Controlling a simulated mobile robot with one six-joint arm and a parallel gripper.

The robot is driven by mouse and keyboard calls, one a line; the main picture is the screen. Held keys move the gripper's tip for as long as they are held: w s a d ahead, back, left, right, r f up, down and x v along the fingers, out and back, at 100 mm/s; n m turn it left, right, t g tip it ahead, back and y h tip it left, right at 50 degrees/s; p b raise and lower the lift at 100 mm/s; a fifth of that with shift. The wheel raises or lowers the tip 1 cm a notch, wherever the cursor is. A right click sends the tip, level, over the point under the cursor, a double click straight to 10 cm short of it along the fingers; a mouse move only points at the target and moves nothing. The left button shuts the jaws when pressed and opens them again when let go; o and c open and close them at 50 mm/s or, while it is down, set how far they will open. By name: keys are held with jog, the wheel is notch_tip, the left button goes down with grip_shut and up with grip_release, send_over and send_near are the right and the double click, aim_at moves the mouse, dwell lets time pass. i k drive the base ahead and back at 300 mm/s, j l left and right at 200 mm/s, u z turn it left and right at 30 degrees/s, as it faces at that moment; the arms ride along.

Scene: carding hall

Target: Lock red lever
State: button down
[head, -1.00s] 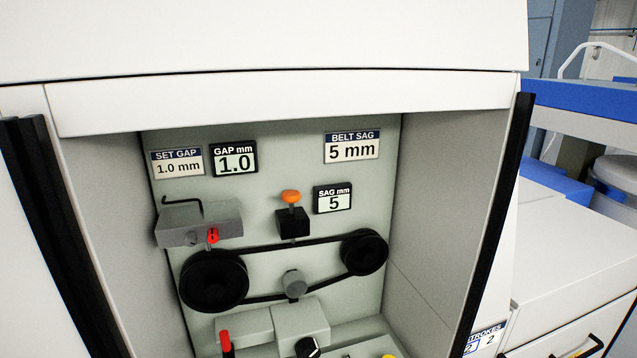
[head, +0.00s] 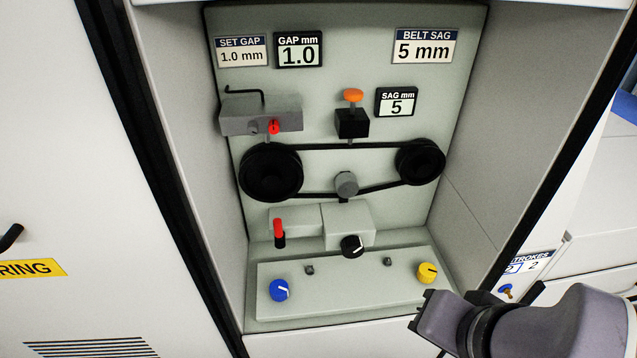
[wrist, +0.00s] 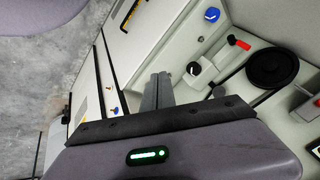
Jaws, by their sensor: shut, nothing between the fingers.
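A red-handled lever (head: 278,229) on a short black base stands upright at the lower left of the machine's recess, beside a pale block. It also shows in the wrist view (wrist: 240,43), right of the fingers. A smaller red lever (head: 274,127) sits on the front of the grey block below the gap display. My gripper (head: 421,311) is at the lower right of the head view, in front of the recess, apart from both levers. In the wrist view its fingers (wrist: 158,82) are together, with nothing between them.
The control ledge carries a blue knob (head: 279,290), a yellow knob (head: 428,272) near my gripper, and a black knob (head: 352,246) above. A belt runs round two black pulleys (head: 271,172). An orange-topped plunger (head: 353,96) stands above it. Recess walls bound both sides.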

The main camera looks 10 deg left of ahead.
aim_at(280, 236)
jog(key=k+u, duration=0.1)
jog(key=u, duration=1.05)
